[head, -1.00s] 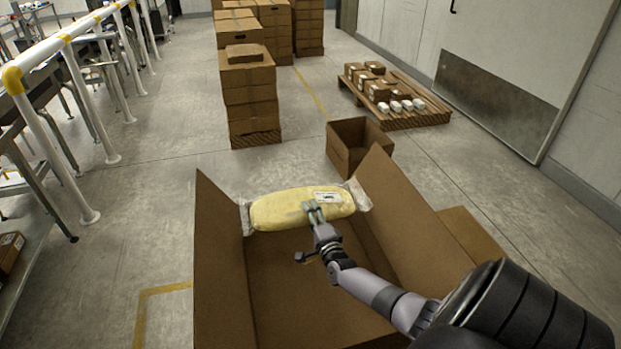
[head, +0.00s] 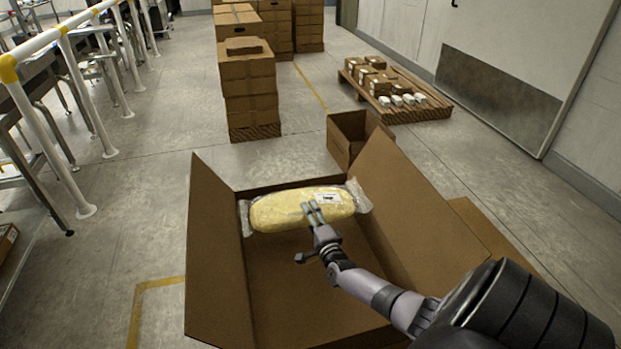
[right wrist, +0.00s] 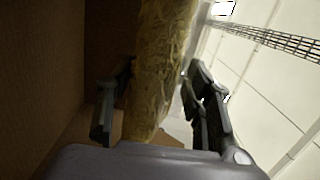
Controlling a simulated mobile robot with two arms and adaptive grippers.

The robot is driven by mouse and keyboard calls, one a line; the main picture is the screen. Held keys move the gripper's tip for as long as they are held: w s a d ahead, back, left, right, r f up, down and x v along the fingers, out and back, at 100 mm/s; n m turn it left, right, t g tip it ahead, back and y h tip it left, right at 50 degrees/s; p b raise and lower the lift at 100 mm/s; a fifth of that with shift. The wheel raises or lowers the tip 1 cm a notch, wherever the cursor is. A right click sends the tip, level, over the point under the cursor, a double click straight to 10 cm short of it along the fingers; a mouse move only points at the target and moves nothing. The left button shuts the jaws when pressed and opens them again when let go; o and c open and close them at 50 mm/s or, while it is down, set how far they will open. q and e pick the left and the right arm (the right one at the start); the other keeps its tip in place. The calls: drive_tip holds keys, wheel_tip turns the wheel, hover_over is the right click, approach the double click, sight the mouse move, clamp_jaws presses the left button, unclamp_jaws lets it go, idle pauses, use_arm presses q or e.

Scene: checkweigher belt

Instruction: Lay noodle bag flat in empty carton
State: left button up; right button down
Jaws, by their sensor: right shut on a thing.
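The noodle bag (head: 290,211) is a long yellow pack in clear film with a white label. In the head view it lies across the far part of the open carton (head: 290,290), whose side flaps stand outward. The rest of the carton's visible floor is bare. My right gripper (head: 314,212) is shut on the bag near its middle. In the right wrist view its fingers (right wrist: 160,100) stand on both sides of the yellow noodle bag (right wrist: 160,60), with brown cardboard at the left. Whether the bag touches the carton floor cannot be told. My left gripper is not in view.
A smaller open box (head: 352,140) stands just behind the carton. Stacked boxes (head: 249,90) stand farther back. A pallet (head: 420,113) with small boxes is at the back right. A white railing (head: 75,110) runs along the left. Floor between is clear.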

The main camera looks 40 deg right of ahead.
drive_tip(key=shift+w+r, duration=0.1)
drive_tip(key=shift+r, duration=0.1)
drive_tip(key=c, duration=0.8)
unclamp_jaws()
drive_tip(key=shift+o, duration=0.4)
drive_tip(key=shift+f, duration=0.1)
drive_tip(key=shift+s+f, duration=0.2)
drive_tip(key=v, duration=1.1)
drive_tip(key=shift+s+a+r, duration=0.2)
drive_tip(key=shift+s, duration=0.15)
